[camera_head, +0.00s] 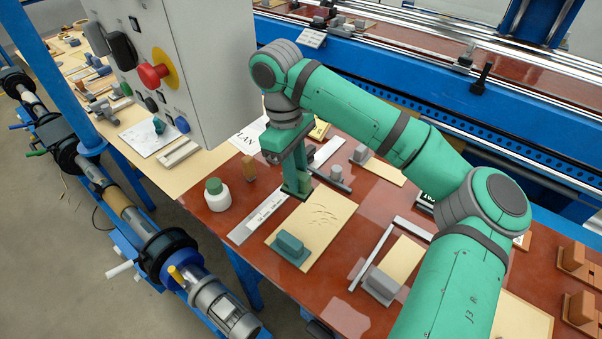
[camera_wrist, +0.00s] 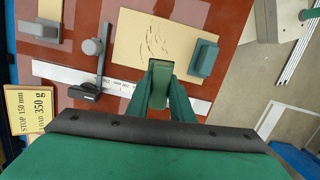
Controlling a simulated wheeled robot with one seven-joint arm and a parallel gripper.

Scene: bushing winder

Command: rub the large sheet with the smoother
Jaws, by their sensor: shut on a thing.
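The large sheet (camera_head: 328,236) is a beige rectangle with several dark crease-like marks, lying flat on the red-brown table; it also shows in the wrist view (camera_wrist: 133,45). A teal-grey block (camera_head: 291,248) with a raised grip rests on one end of it, at the right edge in the wrist view (camera_wrist: 204,58). My gripper (camera_head: 300,187) points down and is shut on a small green block, apparently the smoother (camera_wrist: 160,76). The held block is at the sheet's edge, beside the steel rule. I cannot tell whether it touches the sheet. The fingers partly hide it.
The steel rule (camera_head: 258,216) lies along the sheet's left side. A white jar with green lid (camera_head: 217,196) stands to the left. A grey T-shaped tool (camera_head: 337,176) lies behind. A smaller sheet (camera_head: 405,258) with a grey block (camera_head: 381,286) is to the right. A control box (camera_head: 200,60) hangs at upper left.

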